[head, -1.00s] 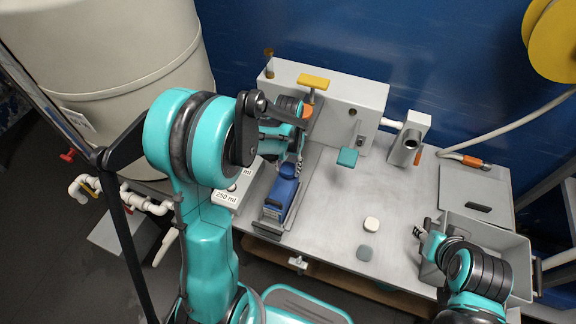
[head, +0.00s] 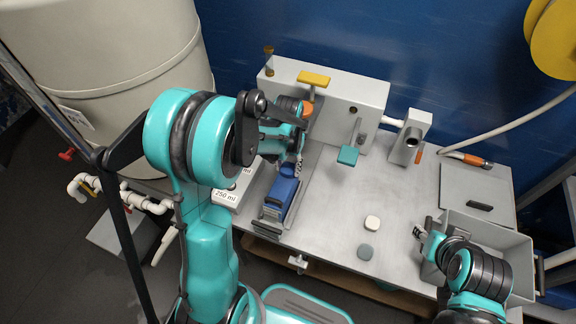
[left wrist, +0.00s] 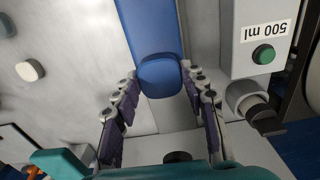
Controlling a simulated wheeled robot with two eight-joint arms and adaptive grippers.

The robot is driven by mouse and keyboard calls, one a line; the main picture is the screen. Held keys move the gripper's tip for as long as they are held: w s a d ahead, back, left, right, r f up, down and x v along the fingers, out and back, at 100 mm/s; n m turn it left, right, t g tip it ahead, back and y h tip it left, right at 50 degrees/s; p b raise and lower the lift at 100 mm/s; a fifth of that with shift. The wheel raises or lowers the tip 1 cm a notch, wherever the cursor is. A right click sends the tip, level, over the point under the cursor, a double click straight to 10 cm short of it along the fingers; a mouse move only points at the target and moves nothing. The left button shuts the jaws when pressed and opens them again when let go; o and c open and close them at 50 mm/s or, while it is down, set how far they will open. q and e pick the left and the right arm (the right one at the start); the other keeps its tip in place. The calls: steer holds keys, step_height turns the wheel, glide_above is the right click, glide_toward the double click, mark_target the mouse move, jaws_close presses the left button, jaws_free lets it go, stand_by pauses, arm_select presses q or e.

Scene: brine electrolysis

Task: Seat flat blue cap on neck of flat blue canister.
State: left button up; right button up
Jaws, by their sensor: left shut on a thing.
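The flat blue canister (head: 281,195) lies at the left of the bench, in a grey holder. My left gripper (head: 293,160) is at its far end, shut on the flat blue cap (head: 287,170). In the left wrist view the cap (left wrist: 160,76) sits between the fingertips of the left gripper (left wrist: 160,84), in line with the end of the canister (left wrist: 148,25). The neck is hidden behind the cap, so I cannot tell whether the cap touches it. My right gripper (head: 418,233) is beside the grey bin at the right; its finger gap is unclear.
A grey panel block (head: 345,105) with a yellow handle (head: 313,79) stands behind. Two small blocks, white (head: 372,222) and grey (head: 365,252), lie on the clear middle bench. The grey bin (head: 490,235) is at right.

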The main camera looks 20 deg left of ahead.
arm_select(q)
steer(key=shift+f, duration=0.25)
steer(key=o, duration=1)
steer(key=shift+c, duration=0.2)
steer(key=shift+r, duration=0.15)
steer(key=shift+r+p, duration=2.45)
steer(key=shift+r, duration=1)
